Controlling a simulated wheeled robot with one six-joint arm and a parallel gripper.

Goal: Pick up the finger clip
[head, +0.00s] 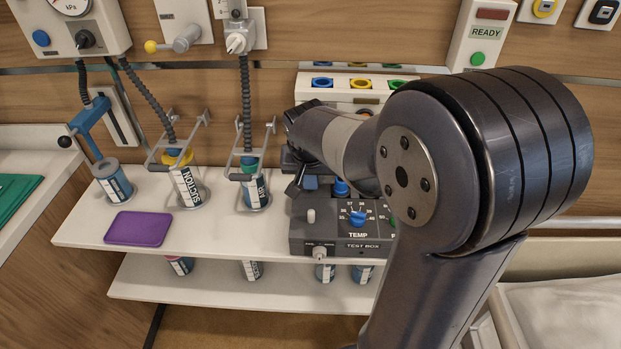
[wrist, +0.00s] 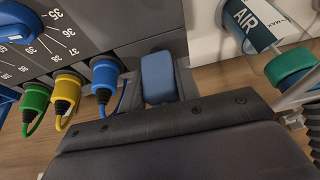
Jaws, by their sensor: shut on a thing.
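The finger clip, a small blue block, shows in the wrist view (wrist: 158,76) between the two dark fingers of my gripper (wrist: 160,92). My gripper is shut on it. In the head view my gripper (head: 303,185) is at the left rear of the grey test box (head: 322,235), with the blue clip (head: 310,183) between its fingers. My arm hides part of the box. I cannot tell whether the clip touches anything beneath it.
Blue, yellow and green plugs (wrist: 66,90) with cables stand close beside the clip. An AIR canister (head: 255,190) and a SUCTION canister (head: 188,187) stand left of the box. A purple pad (head: 138,229) lies on the white shelf (head: 225,237), which has bare room around it.

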